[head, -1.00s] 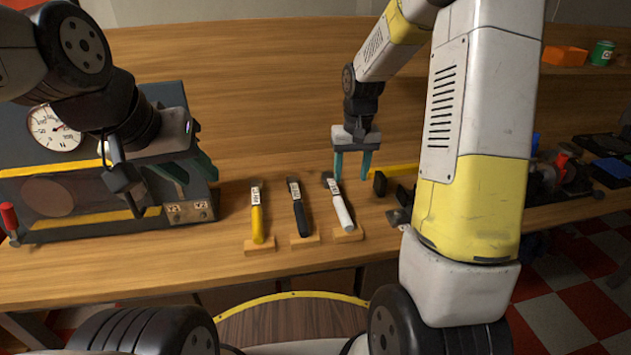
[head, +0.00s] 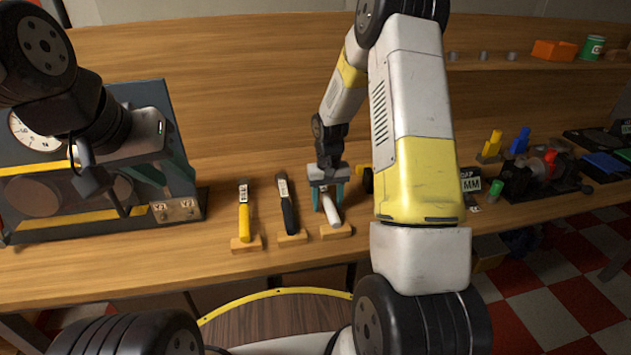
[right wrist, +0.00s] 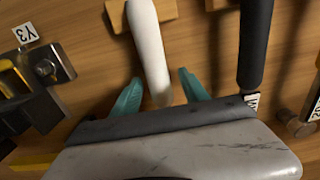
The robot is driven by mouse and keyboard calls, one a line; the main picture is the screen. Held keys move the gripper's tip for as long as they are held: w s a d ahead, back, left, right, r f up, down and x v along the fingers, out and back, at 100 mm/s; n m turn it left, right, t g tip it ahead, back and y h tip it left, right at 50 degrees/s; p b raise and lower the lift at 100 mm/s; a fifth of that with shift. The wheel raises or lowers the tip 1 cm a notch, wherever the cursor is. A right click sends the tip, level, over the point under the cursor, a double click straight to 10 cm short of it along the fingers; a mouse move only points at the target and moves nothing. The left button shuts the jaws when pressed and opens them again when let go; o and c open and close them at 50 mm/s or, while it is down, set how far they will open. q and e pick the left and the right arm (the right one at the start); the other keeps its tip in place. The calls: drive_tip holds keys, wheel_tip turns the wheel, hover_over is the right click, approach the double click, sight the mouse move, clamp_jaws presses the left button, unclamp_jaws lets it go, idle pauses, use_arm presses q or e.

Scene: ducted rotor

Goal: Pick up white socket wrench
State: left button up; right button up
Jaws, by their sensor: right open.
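The white socket wrench (head: 333,214) lies with its handle toward me on a small wooden block at the right of a row of three tools. My right gripper (head: 327,196) is over its far part, with the teal fingers open on either side of it. In the right wrist view, the white handle (right wrist: 149,45) runs between the two spread fingertips (right wrist: 160,80), with gaps on both sides. The wrench's far end is hidden under the gripper body. My left gripper (head: 172,172) is at the left, in front of the gauge panel, its teal fingers apart and empty.
A black-handled tool (head: 288,212) and a yellow-handled tool (head: 244,220) lie to the left on wooden blocks (head: 246,245). The gauge panel (head: 150,95) stands at the left. A motor-like assembly (head: 540,175) and an orange box (head: 553,50) are at the right.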

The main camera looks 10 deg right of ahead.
clamp_jaws()
idle(0.3)
